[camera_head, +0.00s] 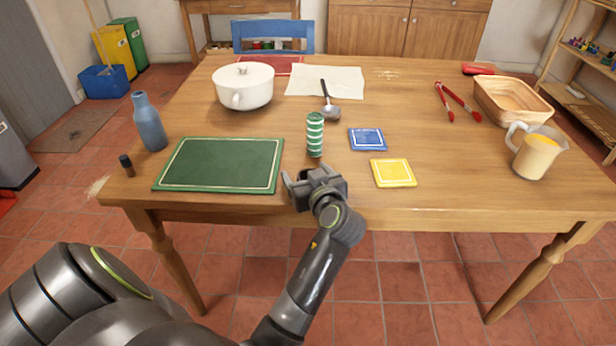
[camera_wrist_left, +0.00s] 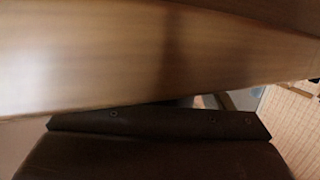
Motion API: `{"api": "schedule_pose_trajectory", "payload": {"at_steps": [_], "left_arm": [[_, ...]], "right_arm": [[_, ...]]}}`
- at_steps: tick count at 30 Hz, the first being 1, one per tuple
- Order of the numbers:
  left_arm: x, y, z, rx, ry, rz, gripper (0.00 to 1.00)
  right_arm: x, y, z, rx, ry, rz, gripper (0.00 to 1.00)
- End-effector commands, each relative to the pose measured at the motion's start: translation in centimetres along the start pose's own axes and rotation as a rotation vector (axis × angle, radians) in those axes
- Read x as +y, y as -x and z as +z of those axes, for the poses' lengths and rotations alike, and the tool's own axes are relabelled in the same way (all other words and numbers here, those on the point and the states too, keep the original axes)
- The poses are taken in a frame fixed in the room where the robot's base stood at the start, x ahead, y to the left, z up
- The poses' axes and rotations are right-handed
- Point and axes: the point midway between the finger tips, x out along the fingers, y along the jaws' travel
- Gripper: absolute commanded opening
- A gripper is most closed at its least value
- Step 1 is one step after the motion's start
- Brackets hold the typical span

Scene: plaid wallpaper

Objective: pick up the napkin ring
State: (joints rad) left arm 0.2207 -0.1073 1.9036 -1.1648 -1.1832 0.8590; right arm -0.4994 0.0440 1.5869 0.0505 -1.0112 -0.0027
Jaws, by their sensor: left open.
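I cannot make out a plain napkin ring for certain. The nearest match is a small green-and-white striped cylinder (camera_head: 315,135) standing upright near the front middle of the table. My left gripper (camera_head: 312,178) is open at the table's front edge, just on the near side of the striped cylinder and apart from it. The striped cylinder does not show there. My right gripper is out of view.
A green placemat (camera_head: 220,164) lies left of my gripper, with a blue bottle (camera_head: 149,122) beyond. Blue (camera_head: 367,139) and yellow (camera_head: 393,173) coasters lie to the right. The front right is bare.

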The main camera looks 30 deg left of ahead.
Motion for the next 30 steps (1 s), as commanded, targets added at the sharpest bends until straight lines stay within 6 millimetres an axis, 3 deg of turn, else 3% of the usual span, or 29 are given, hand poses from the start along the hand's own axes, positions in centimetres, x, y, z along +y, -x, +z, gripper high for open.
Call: {"api": "schedule_pose_trajectory", "payload": {"at_steps": [3, 14, 23, 30], "left_arm": [[0.0, 0.0, 0.0, 0.0, 0.0, 0.0, 0.74], [0.0, 0.0, 0.0, 0.0, -0.001, 0.0, 0.29], [0.0, 0.1, -0.8, 0.002, 0.001, 0.0, 0.29], [0.0, 1.0, -5.3, 0.004, 0.004, 0.001, 0.29]], "right_arm": [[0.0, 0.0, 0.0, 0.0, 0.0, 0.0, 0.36], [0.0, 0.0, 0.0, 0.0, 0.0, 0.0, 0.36], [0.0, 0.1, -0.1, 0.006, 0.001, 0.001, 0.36], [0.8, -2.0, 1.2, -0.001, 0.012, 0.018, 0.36]]}}
